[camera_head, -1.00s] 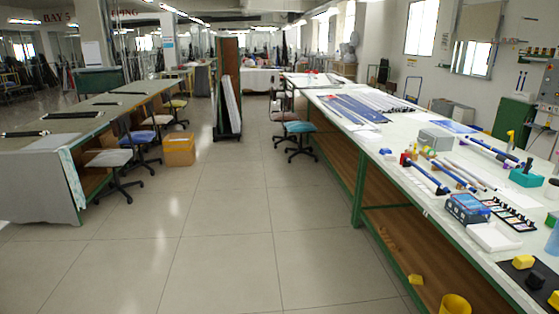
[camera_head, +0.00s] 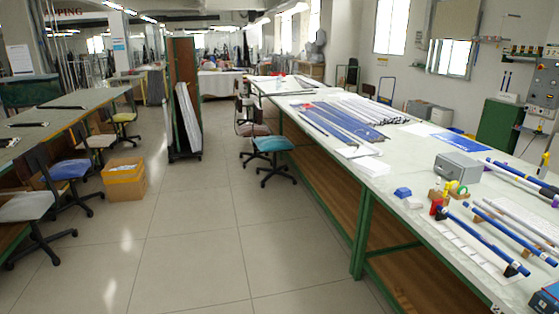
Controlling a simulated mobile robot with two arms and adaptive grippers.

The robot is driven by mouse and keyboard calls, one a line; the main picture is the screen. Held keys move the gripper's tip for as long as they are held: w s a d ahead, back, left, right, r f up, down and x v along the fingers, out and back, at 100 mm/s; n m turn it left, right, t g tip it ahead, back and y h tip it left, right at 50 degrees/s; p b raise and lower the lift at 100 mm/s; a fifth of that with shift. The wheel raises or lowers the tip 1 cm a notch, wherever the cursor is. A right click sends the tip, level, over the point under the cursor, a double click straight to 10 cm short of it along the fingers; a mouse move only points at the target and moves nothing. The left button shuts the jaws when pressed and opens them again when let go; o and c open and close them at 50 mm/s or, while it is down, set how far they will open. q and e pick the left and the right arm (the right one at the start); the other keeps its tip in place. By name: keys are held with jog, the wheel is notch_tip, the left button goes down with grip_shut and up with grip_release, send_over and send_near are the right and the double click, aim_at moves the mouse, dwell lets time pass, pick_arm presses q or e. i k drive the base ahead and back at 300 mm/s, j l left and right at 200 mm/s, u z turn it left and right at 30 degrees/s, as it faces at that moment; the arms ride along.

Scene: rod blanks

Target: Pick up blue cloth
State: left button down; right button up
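I cannot tell for sure which blue item is the blue cloth. A small blue thing (camera_head: 402,192), perhaps folded cloth, lies near the front edge of the right-hand table (camera_head: 345,175). A flat blue sheet (camera_head: 462,146) lies farther back, behind the grey box. A larger blue mat (camera_head: 345,123) lies under long rods on the far part of the table. Neither of my grippers is in view.
A grey box (camera_head: 457,167), tape rolls (camera_head: 455,187) and blue rods (camera_head: 487,238) stand on the right table. A blue chair (camera_head: 272,145) is beside it. The aisle floor (camera_head: 200,230) is clear; a cardboard box (camera_head: 124,178) and chairs line the left.

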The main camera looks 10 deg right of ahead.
aim_at(403, 193)
jog(key=i+l+z, duration=0.1)
jog(key=i+z, duration=0.15)
jog(key=i, duration=0.3)
jog(key=i+z, duration=0.25)
jog(key=i, duration=0.35)
jog(key=i+j+z, duration=0.2)
jog(key=i, duration=0.35)
jog(key=i+j+z, duration=0.25)
jog(key=i, duration=0.35)
